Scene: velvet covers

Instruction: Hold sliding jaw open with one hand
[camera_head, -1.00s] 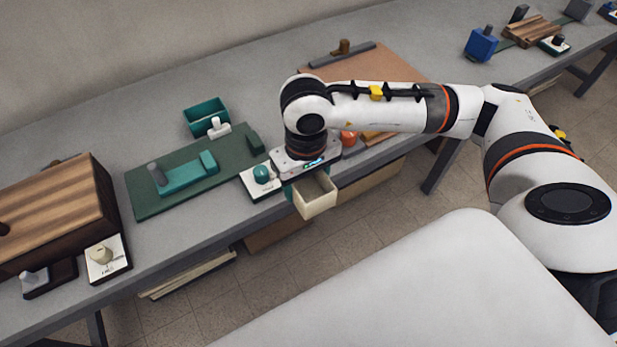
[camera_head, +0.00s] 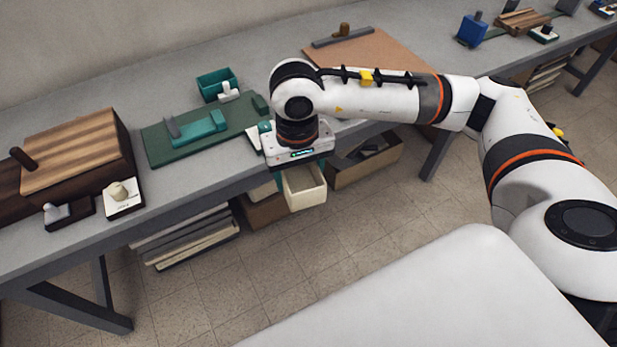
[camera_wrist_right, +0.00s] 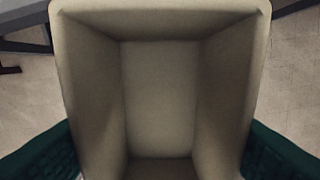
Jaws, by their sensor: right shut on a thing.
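A teal block with a grey upright lever (camera_head: 172,128) sits on a dark green board (camera_head: 165,155) on the bench. A small dark green block (camera_head: 261,104) stands at the board's right end. I cannot tell which part is the sliding jaw. My right gripper (camera_head: 291,180) is at the bench's front edge, right of the board, shut on a cream open-topped bin (camera_head: 304,187). The wrist view shows the empty inside of the bin (camera_wrist_right: 160,95), with green fingers at both lower sides. The fingers' contact is partly hidden. My left gripper is not in view.
A teal open box (camera_head: 216,84) stands behind the board. A striped wooden block (camera_head: 75,150) and a white plate with a cream knob (camera_head: 122,197) are at left. A brown box (camera_head: 365,162) sits under the bench.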

